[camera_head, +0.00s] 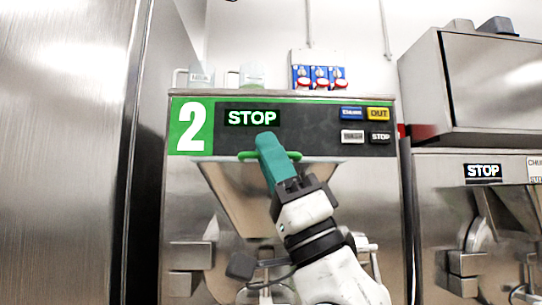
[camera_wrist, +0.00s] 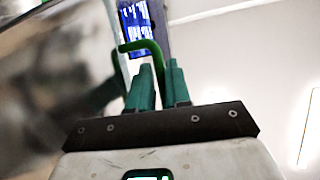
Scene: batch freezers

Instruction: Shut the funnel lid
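The funnel lid's green handle (camera_head: 293,155) shows as a short horizontal bar on the front of machine 2, below its black panel. The steel funnel part (camera_head: 225,185) lies beneath it, partly hidden by my arm. My gripper (camera_head: 266,140) reaches up to the handle, and its teal fingers cover the bar's middle. In the wrist view, the green handle (camera_wrist: 150,46) bends down between the two teal fingers of my gripper (camera_wrist: 160,75). The fingers stand close together with the bar between them and look shut on it.
The panel (camera_head: 310,130) reads STOP and has several buttons at its right. Red and blue switches (camera_head: 319,78) are on the wall behind. A tall steel cabinet (camera_head: 65,150) stands close at left. Another machine (camera_head: 475,225) stands at right.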

